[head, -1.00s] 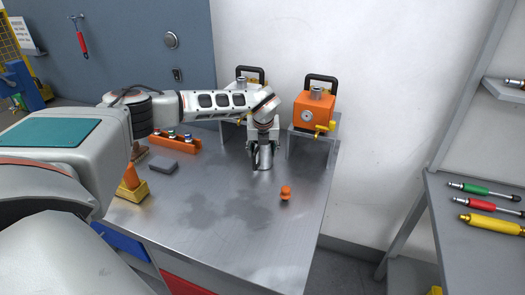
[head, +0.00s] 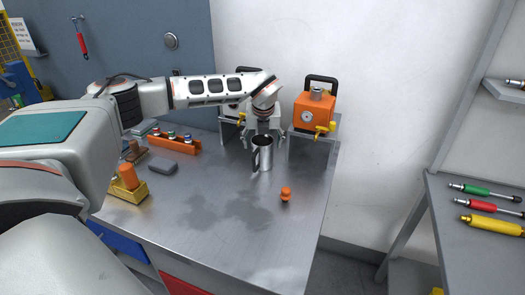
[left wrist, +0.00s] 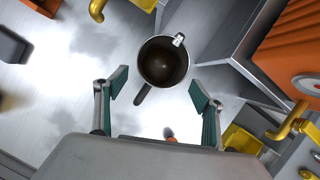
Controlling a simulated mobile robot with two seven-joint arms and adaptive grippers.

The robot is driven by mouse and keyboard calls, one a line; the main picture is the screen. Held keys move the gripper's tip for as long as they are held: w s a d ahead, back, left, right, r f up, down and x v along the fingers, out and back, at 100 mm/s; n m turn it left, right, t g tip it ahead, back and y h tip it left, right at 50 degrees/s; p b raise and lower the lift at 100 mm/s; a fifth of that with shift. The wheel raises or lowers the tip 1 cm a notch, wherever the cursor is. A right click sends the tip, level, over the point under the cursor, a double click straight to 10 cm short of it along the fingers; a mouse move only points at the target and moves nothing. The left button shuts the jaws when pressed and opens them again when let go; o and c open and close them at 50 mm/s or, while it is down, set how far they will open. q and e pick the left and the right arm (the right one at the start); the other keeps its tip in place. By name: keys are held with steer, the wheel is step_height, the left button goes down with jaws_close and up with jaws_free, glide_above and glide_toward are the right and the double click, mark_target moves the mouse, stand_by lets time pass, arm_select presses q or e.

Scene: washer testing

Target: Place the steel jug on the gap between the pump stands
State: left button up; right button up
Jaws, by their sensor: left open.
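The steel jug (head: 264,154) stands upright on the steel table, in front of the gap between the two pump stands. In the left wrist view the jug (left wrist: 163,65) shows from above, its dark handle pointing down and left. My left gripper (head: 263,132) is open above and behind the jug; in the wrist view its green-padded fingers (left wrist: 157,92) are spread and apart from it. The right pump stand (head: 312,148) carries an orange pump (head: 313,110). The left pump stand (head: 233,134) is partly hidden by my left arm. My right gripper is out of view.
A small orange knob-like part (head: 286,194) lies on the table in front of the jug. A grey block (head: 163,167), an orange rack (head: 174,142) and a yellow holder (head: 128,189) stand on the left. The table front is clear.

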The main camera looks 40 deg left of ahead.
arm_select(q)
steer(key=v, duration=0.5)
steer(key=shift+s+r, duration=0.1)
steer(key=shift+r, duration=0.25)
